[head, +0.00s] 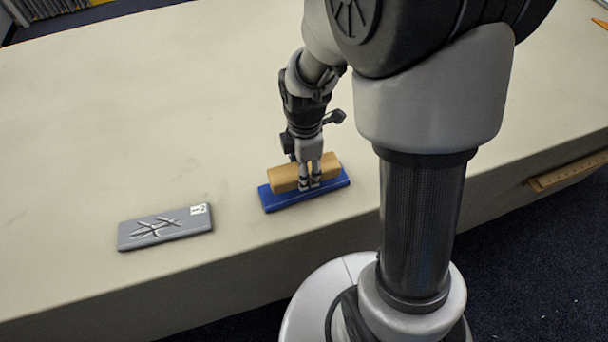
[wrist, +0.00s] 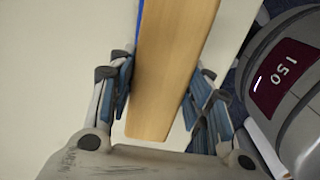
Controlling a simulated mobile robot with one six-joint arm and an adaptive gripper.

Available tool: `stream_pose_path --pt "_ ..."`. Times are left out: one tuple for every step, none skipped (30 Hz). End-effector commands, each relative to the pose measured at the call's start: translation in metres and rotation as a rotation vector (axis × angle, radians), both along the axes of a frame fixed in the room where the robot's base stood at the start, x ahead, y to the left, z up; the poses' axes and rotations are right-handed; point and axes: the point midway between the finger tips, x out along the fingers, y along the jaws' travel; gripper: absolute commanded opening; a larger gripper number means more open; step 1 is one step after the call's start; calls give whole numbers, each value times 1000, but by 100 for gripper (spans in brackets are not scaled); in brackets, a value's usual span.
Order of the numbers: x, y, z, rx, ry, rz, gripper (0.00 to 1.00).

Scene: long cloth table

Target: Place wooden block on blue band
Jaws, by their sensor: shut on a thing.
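The wooden block (head: 283,180) is a long tan bar, lying lengthwise over the blue band (head: 334,187) in the head view. The band is a flat blue strip near the table's front edge. The block looks level and roughly lined up with the band; I cannot tell whether it touches it. My gripper (head: 310,183) points down and is shut on the block near its middle. In the wrist view the block (wrist: 173,65) runs between my fingers, with only a thin blue sliver of the band (wrist: 139,22) showing beside it.
A grey plate (head: 165,228) with raised marks and a small white label lies on the table to the left, apart from the band. The cloth table (head: 150,120) is bare behind them. A wooden ruler-like strip (head: 570,172) is at the front edge on the right.

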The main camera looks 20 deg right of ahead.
Motion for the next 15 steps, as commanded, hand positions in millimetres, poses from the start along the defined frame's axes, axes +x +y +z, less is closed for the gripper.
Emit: stream_pose_path --pt "-1 0 -11 0 3 0 14" --pt "-1 0 -16 0 4 0 14" --pt "-1 0 -23 0 4 0 14" --pt "-1 0 -28 0 4 0 14" --pt "-1 0 -31 0 4 0 14" --pt "-1 0 -34 0 3 0 14" --pt "-1 0 -35 0 2 0 14" --pt "0 0 -35 0 1 0 14" --pt "0 0 -34 0 0 0 14" --pt "0 0 -34 0 0 0 14" --pt "0 0 -33 0 0 0 14" --pt "0 0 -33 0 0 0 14" --pt "0 0 -33 0 0 0 14" --pt "0 0 -34 0 0 0 14" --pt "0 0 -35 0 0 0 14"
